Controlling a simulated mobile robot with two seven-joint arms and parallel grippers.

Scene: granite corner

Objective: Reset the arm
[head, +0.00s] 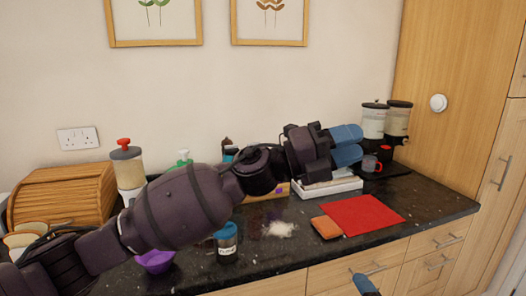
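My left arm reaches across the picture from the lower left, over the dark counter. My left gripper (346,144) is at its end, raised above the back of the counter. Its two blue fingers point right with a small gap between them, and nothing shows in the gap. Of my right gripper, only a blue tip (365,285) shows at the bottom edge, in front of the drawers; whether it is open or shut is hidden.
A red cloth (362,214), an orange sponge (326,227) and white powder (280,229) lie on the counter. A white tray (331,187) is below the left gripper. A blue-lidded jar (227,242) and purple bowl (155,262) stand near my arm. Dispensers (373,123) stand at right.

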